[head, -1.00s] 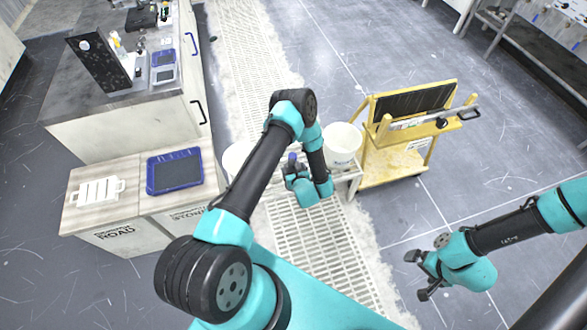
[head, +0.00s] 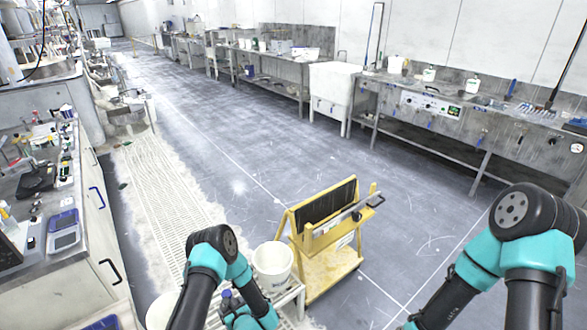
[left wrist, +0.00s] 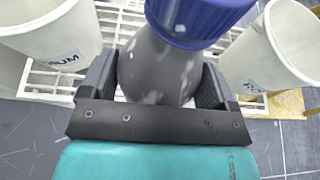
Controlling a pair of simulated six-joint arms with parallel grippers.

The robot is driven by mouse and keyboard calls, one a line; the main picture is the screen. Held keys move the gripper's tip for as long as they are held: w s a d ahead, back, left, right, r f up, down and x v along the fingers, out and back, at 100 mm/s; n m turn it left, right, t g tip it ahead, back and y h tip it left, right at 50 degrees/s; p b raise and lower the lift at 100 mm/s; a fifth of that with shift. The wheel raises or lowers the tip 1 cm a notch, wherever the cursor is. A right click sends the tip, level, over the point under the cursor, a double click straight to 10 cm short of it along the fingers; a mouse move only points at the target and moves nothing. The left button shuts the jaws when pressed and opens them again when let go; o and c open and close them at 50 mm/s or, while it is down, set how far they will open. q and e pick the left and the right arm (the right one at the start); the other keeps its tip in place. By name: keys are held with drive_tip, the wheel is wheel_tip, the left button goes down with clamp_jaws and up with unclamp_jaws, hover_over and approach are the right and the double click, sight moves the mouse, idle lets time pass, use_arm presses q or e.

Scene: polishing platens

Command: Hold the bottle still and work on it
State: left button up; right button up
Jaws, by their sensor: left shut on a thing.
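The bottle has a blue cap and a grey body with pale flecks. Its cap (head: 228,298) shows at the bottom of the head view, and its body (left wrist: 155,65) fills the upper middle of the left wrist view. My left gripper (left wrist: 157,84) is shut on the bottle, with a dark finger on each side of its body. In the head view the left gripper (head: 240,314) is low and partly cut off by the bottom edge. My right arm comes in at the lower right, and its gripper is outside the picture.
A white bucket (head: 272,266) stands right of the bottle, and another (head: 158,312) stands left. Both flank the bottle in the left wrist view over a white slatted rack (left wrist: 120,22). A yellow cart (head: 330,268) stands beyond. A counter (head: 95,225) borders the left; floor is open behind.

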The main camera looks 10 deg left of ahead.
use_arm(q)
drive_tip(key=w+d+r+m+t+h, duration=0.2)
drive_tip(key=w+d+r+m+h, duration=0.1)
drive_tip(key=d+r, duration=0.3)
drive_tip(key=w+d+r+m+t+h, duration=0.2)
drive_tip(key=d+r+m+h, duration=0.4)
drive_tip(key=r, duration=0.3)
drive_tip(key=shift+w+r+h, duration=0.3)
drive_tip(key=shift+w+r, duration=0.1)
drive_tip(key=shift+w, duration=0.3)
drive_tip(key=shift+d, duration=0.15)
drive_tip(key=d+r+m+g+h, duration=0.1)
drive_tip(key=d+r+m+h, duration=0.3)
drive_tip(key=d, duration=0.4)
drive_tip(key=s+d+r+m+g+h, duration=0.1)
drive_tip(key=d+r+m+h, duration=0.3)
drive_tip(key=d, duration=0.4)
drive_tip(key=shift+s+r+g+h, duration=0.15)
drive_tip(key=shift+r+g+h, duration=0.15)
drive_tip(key=shift+r+g, duration=0.3)
